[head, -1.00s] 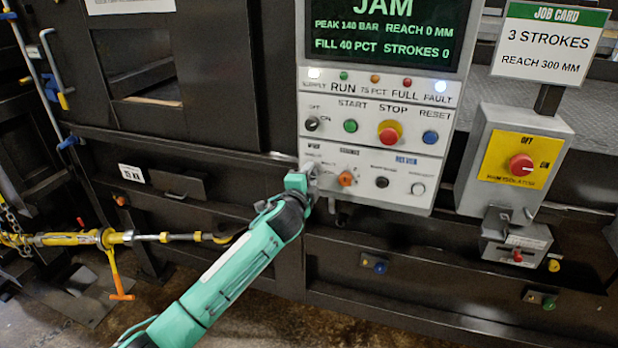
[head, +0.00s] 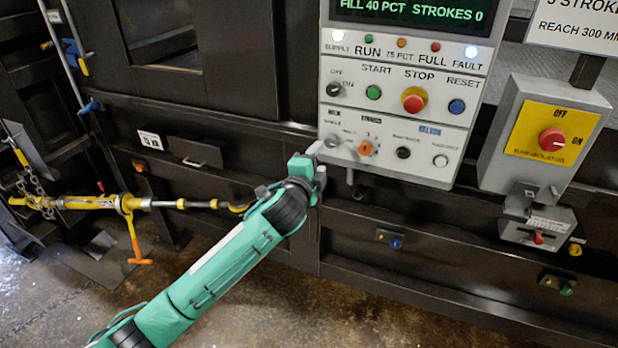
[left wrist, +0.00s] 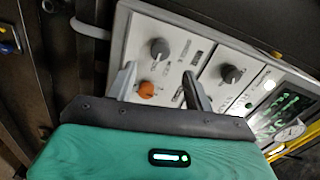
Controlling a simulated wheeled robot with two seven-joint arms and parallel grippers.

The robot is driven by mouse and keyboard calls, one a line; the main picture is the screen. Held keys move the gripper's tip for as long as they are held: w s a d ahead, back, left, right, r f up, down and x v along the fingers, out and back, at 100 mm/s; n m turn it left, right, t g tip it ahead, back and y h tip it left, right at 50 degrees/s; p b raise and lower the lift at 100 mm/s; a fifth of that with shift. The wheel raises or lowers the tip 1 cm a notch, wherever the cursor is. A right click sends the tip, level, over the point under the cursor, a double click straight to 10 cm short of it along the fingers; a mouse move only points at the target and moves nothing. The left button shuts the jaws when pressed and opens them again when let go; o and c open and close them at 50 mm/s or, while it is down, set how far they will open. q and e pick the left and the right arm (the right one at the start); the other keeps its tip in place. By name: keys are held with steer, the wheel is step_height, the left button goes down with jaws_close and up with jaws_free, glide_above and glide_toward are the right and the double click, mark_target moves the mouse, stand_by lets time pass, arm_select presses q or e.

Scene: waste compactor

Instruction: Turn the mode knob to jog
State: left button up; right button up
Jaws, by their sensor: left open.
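The mode knob (head: 332,141) is a small grey knob at the left of the control panel's bottom row. It also shows in the left wrist view (left wrist: 160,48), beyond the fingers. Its pointer and printed positions are too small to read surely. An orange knob (head: 366,148) sits just right of it. My left gripper (head: 317,153) is open and empty, just below and left of the mode knob, apart from it. In the left wrist view its fingers (left wrist: 158,85) spread with the orange knob (left wrist: 146,89) seen between them. My right gripper is not in view.
Above the mode knob is an off/on switch (head: 333,89), with a red stop button (head: 413,101) further right. A yellow isolator box (head: 552,138) stands right of the panel.

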arm_select(q)
steer(key=b+v, duration=0.1)
steer(key=v, duration=0.4)
steer(key=shift+s+a, duration=0.1)
steer(key=shift+s, duration=0.1)
